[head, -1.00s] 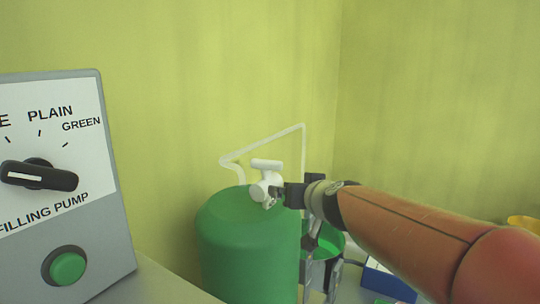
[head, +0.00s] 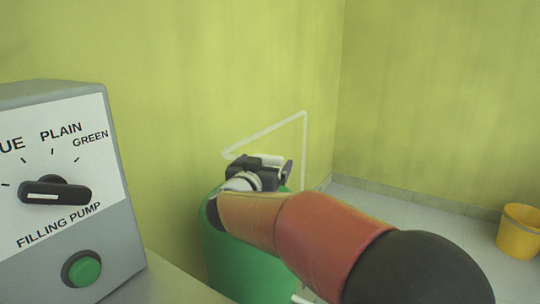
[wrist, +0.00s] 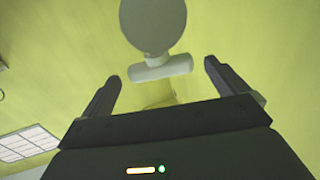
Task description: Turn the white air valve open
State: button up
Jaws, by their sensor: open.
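The white air valve sits on top of the green tank (head: 222,262). In the head view my gripper (head: 268,164) hides most of it, and only a white piece of its T-shaped handle (head: 270,158) shows behind the jaws. In the wrist view the valve's round body (wrist: 153,22) is at the top, with the crossbar of the handle (wrist: 160,69) below it. My gripper (wrist: 161,72) is open, with one finger on each side of the crossbar. A gap shows on both sides, and I see no contact.
A grey control box (head: 70,232) with a black selector knob (head: 55,193) and a green button (head: 83,270) stands at the left. A thin white pipe (head: 268,132) rises behind the valve. A yellow bucket (head: 520,232) stands on the floor at the right.

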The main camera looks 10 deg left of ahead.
aim_at(267, 161)
jog(key=w, duration=0.5)
jog(key=shift+d, duration=0.2)
jog(key=c, duration=1)
